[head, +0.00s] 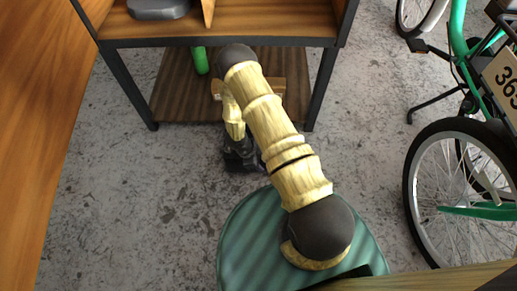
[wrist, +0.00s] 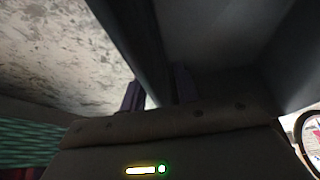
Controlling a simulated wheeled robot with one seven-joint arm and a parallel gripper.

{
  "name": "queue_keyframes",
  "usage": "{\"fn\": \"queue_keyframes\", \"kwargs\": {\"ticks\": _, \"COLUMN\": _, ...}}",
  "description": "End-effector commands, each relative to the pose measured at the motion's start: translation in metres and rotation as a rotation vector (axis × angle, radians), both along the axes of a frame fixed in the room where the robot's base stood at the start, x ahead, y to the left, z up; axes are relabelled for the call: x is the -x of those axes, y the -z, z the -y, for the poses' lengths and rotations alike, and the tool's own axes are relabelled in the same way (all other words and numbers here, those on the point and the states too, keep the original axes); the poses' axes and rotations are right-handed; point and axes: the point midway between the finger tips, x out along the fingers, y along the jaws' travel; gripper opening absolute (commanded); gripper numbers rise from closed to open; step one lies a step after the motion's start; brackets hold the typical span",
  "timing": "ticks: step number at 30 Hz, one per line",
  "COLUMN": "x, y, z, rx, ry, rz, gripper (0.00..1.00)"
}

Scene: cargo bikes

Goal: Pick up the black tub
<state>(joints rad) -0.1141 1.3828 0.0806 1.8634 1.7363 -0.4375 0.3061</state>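My gripper (wrist: 158,92) shows in the wrist view with its two dark fingers apart. A dark edge runs between them, and a large dark grey surface (wrist: 220,50) fills the upper right, very close. I cannot tell for sure whether this is the black tub. In the head view my gripper end (head: 243,155) is low in front of the wooden stand, partly hidden by my arm, and no tub shows clearly there. A dark grey rounded object (head: 158,8) lies on the stand's top, cut by the picture's upper edge.
The wooden stand (head: 270,27) has a black frame and a lower shelf (head: 172,90). A green cylinder (head: 200,60) stands on that shelf. A green bike (head: 465,175) is at the right. Grey floor (head: 130,190) is clear at the left, beside a wooden panel (head: 40,100).

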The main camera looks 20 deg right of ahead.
Motion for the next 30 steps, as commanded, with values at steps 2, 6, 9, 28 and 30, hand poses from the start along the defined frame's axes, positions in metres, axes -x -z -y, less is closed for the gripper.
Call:
{"fn": "queue_keyframes", "kwargs": {"ticks": 2, "x": 0.0000, "y": -0.0008, "z": -0.0001, "rx": 0.000, "ry": 0.000, "rz": 0.000, "gripper": 0.31}}
{"fn": "queue_keyframes", "kwargs": {"ticks": 6, "x": 0.0001, "y": -0.0008, "z": -0.0001, "rx": 0.000, "ry": 0.000, "rz": 0.000, "gripper": 0.31}}
{"fn": "queue_keyframes", "kwargs": {"ticks": 9, "x": 0.0000, "y": -0.0008, "z": -0.0001, "rx": 0.000, "ry": 0.000, "rz": 0.000, "gripper": 0.31}}
{"fn": "queue_keyframes", "kwargs": {"ticks": 28, "x": 0.0001, "y": -0.0007, "z": -0.0002, "rx": 0.000, "ry": 0.000, "rz": 0.000, "gripper": 0.00}}
{"fn": "queue_keyframes", "kwargs": {"ticks": 30, "x": 0.0002, "y": -0.0006, "z": -0.0003, "rx": 0.000, "ry": 0.000, "rz": -0.001, "gripper": 0.00}}
